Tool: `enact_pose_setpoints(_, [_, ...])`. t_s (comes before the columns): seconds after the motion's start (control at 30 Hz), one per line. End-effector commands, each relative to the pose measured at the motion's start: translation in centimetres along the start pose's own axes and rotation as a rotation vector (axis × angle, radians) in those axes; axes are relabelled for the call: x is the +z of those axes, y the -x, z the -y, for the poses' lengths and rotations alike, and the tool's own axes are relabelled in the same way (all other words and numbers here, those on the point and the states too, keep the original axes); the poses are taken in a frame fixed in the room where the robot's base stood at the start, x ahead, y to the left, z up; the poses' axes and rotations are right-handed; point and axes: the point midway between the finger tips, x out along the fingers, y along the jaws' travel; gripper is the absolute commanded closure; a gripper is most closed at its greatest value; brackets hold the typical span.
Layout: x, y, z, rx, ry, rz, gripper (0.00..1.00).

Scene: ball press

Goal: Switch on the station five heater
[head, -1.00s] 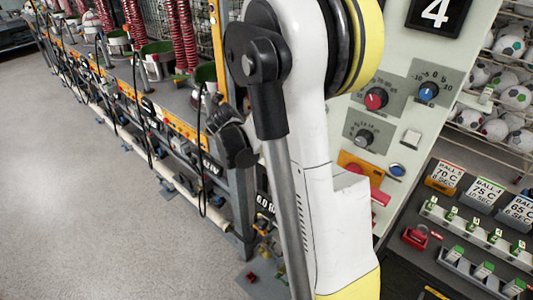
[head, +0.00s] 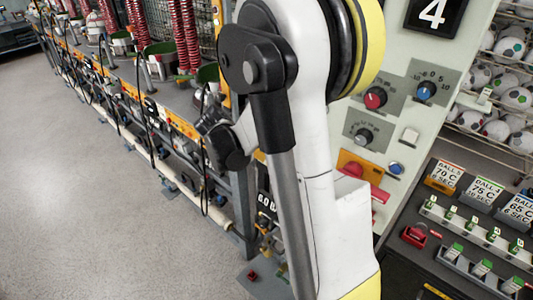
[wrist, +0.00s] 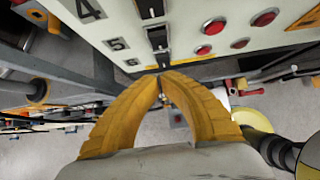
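In the wrist view a pale panel carries a column of black switches beside number plates. The plate marked 5 (wrist: 117,44) stands left of a black switch (wrist: 157,38). The plate marked 4 (wrist: 88,10) and its switch (wrist: 150,8) are above, and the plate marked 6 (wrist: 132,62) and its switch (wrist: 163,60) are below. My gripper (wrist: 161,78) has its two orange fingers meeting at the tips, with nothing between them. The tips appear just below the lowest switch; I cannot tell whether they touch the panel. The gripper does not show in the head view.
Red buttons (wrist: 214,27) sit right of the switches. In the head view a panel marked 4 (head: 437,12) has a red knob (head: 375,97) and a blue knob (head: 426,91). A bench (head: 150,100) with red springs runs along the left. Open floor (head: 90,190) lies at left.

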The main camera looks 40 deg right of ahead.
Motion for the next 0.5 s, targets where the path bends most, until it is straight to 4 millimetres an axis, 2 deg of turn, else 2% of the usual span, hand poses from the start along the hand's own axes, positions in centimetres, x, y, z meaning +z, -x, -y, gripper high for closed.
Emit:
enact_pose_setpoints(0.03, [-0.2, 1.5, 0.0, 0.003, 0.004, 0.0, 1.0])
enact_pose_setpoints(0.2, [-1.0, 5.5, 0.0, 0.003, 0.004, 0.0, 1.0])
enact_pose_setpoints(0.33, [-1.6, 7.7, 0.0, 0.002, 0.003, 0.0, 1.0])
enact_pose_setpoints(0.5, [-2.1, 9.3, 0.1, 0.0, 0.001, 0.0, 1.0])
